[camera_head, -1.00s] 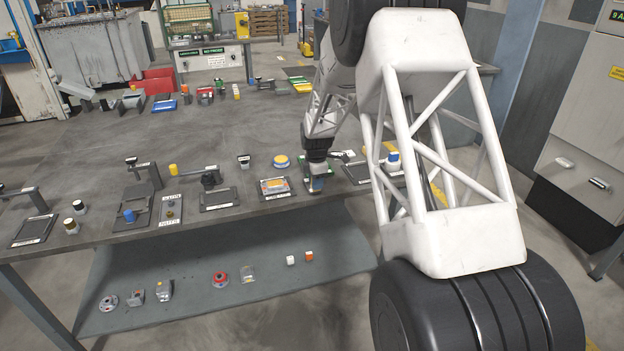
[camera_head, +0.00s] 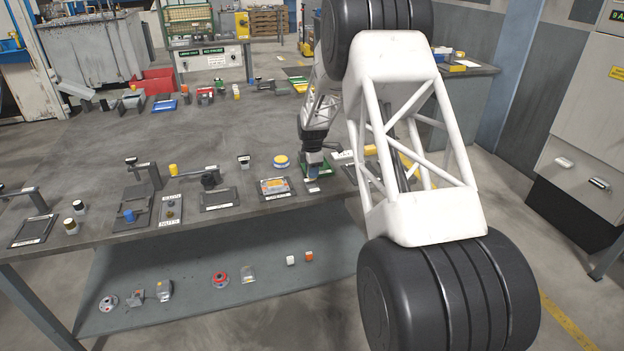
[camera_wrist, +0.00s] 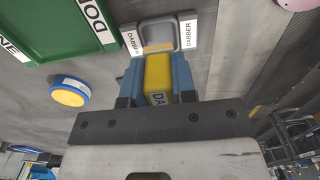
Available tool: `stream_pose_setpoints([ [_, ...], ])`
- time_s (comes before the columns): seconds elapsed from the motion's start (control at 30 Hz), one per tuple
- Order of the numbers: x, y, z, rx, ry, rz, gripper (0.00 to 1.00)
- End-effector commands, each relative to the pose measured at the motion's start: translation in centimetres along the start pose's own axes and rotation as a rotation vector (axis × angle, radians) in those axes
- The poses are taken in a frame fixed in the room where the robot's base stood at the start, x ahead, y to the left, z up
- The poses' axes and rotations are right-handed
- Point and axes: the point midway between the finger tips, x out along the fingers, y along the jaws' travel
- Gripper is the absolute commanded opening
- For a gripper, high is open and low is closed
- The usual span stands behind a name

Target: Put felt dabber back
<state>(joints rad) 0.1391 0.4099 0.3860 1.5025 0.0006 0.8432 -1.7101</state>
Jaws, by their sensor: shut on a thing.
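My gripper (camera_wrist: 157,88) is shut on the felt dabber (camera_wrist: 158,72), a yellow block with a partly hidden label between the two blue fingers. A grey holder (camera_wrist: 157,31) with two white DABBER labels lies just beyond the fingertips in the wrist view. The dabber's far end is close to the holder's opening; I cannot tell whether they touch. In the head view my gripper (camera_head: 312,172) points down near the bench's front edge, at the holder. The dabber is hard to make out there.
A green DONE tray (camera_wrist: 62,28) lies beside the holder, left in the wrist view. A round yellow-topped blue pad (camera_wrist: 70,92) is near my gripper. In the head view, a framed tray (camera_head: 274,187) stands left of my gripper. The bench middle (camera_head: 200,135) is mostly clear.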

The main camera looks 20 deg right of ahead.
Motion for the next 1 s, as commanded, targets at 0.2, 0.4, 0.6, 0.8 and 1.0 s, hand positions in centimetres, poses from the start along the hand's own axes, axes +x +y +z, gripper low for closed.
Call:
stream_pose_setpoints([
  [0.2,0.8,0.0,0.0,0.0,0.0,-0.001,0.01],
  [0.4,2.8,0.0,0.0,0.0,0.0,-0.001,0.01],
  [0.6,3.5,0.0,0.0,0.0,0.0,0.0,0.01],
  [0.8,3.5,0.0,0.0,0.0,0.0,0.0,0.01],
  [1.0,3.8,0.0,0.0,0.0,0.0,0.0,0.3],
])
